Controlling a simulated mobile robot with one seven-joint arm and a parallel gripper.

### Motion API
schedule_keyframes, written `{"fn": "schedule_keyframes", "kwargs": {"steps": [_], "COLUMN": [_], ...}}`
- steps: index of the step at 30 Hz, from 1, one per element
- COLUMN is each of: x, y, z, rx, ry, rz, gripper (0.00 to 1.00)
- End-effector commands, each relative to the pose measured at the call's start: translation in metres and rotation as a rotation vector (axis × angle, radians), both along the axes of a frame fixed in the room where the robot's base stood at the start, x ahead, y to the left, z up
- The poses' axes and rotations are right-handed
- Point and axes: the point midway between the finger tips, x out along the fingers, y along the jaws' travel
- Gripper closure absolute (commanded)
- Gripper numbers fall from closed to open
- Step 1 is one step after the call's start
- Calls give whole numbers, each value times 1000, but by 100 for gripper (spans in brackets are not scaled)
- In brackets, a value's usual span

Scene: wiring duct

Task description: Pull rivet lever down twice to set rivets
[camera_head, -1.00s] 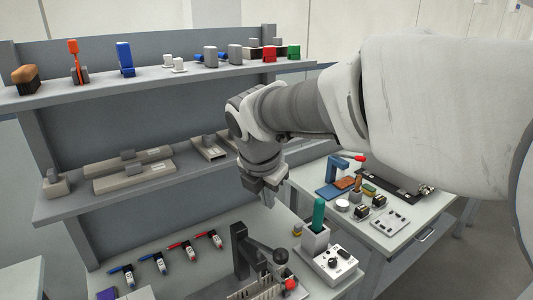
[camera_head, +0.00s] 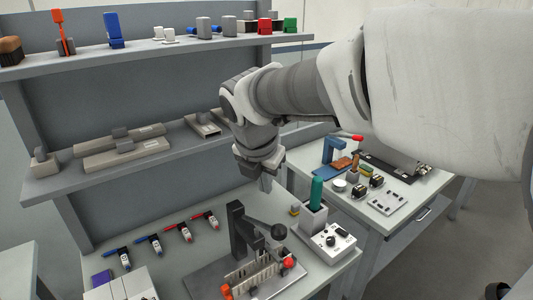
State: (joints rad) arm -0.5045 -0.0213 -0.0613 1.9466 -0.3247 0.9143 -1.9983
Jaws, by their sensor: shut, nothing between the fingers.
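A dark grey press (camera_head: 239,226) stands on the bench, with an upright post and a black ball knob (camera_head: 278,231) at its right. A pale slotted strip (camera_head: 252,274) lies on the plate at its base, with a red knob (camera_head: 289,262) at one end and red parts at the other. A blue press (camera_head: 332,151) with a red-tipped lever (camera_head: 357,138) stands on the side table. I cannot tell for sure which lever is the rivet lever. My gripper (camera_head: 264,180) is shut and empty, pointing down above and behind the dark press, apart from both levers.
A green-handled tool (camera_head: 316,190) stands in a grey holder beside a white control box (camera_head: 330,242). A two-tier shelf (camera_head: 110,160) stands behind, holding blocks and duct pieces.

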Motion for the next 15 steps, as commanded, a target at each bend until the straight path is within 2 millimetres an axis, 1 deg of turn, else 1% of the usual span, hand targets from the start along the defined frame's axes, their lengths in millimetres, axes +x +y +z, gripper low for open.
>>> {"fn": "schedule_keyframes", "kwargs": {"steps": [1, 3, 10, 15], "x": [-3, -6, -15, -19], "y": [-1, -3, -10, -13], "z": [-13, -20, -39, -46], "rx": [1, 0, 0, 1], "ry": [0, 0, 0, 0], "rz": [0, 1, 0, 0], "gripper": [100, 100, 100, 100]}}
